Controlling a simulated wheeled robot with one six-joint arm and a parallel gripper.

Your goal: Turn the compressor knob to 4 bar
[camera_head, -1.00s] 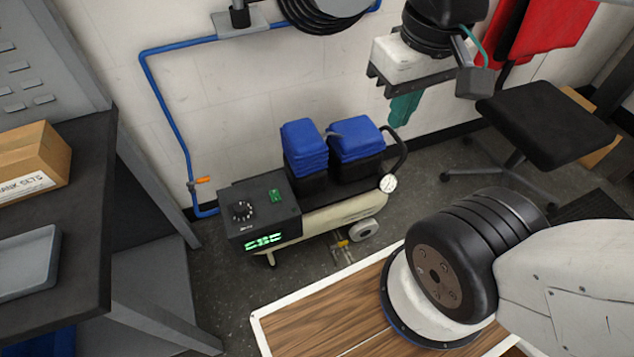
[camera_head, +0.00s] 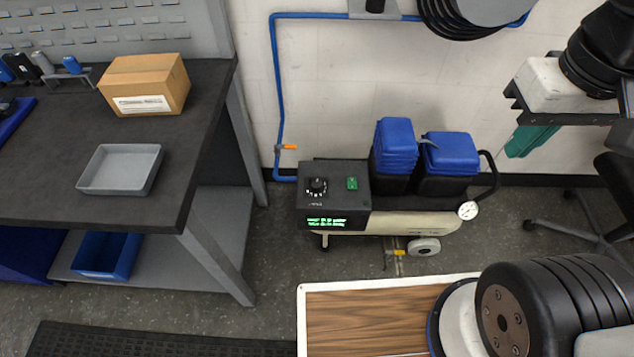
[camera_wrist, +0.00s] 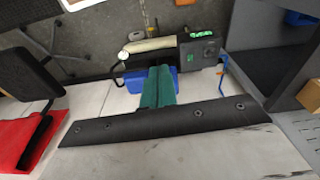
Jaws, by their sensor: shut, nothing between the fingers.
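The compressor (camera_head: 400,223) stands on the floor against the wall. Its dark control box (camera_head: 334,195) has a black round knob (camera_head: 317,186) with white scale marks, a green switch (camera_head: 352,183) and a lit green display (camera_head: 326,222). The knob setting and display text are too small to read. My gripper (camera_head: 513,153) has teal fingers, shut and empty, right of the compressor in the head view and apart from the knob. In the wrist view the fingers (camera_wrist: 159,70) overlap the compressor's blue filter housings; the control box (camera_wrist: 201,48) lies to their right.
A workbench (camera_head: 215,140) with a cardboard box (camera_head: 146,84) and a grey tray (camera_head: 121,169) stands left of the compressor. A blue hose with an orange valve (camera_head: 286,147) runs up the wall. A wood-topped platform (camera_head: 370,320) lies in front. A dark stool stands at the right.

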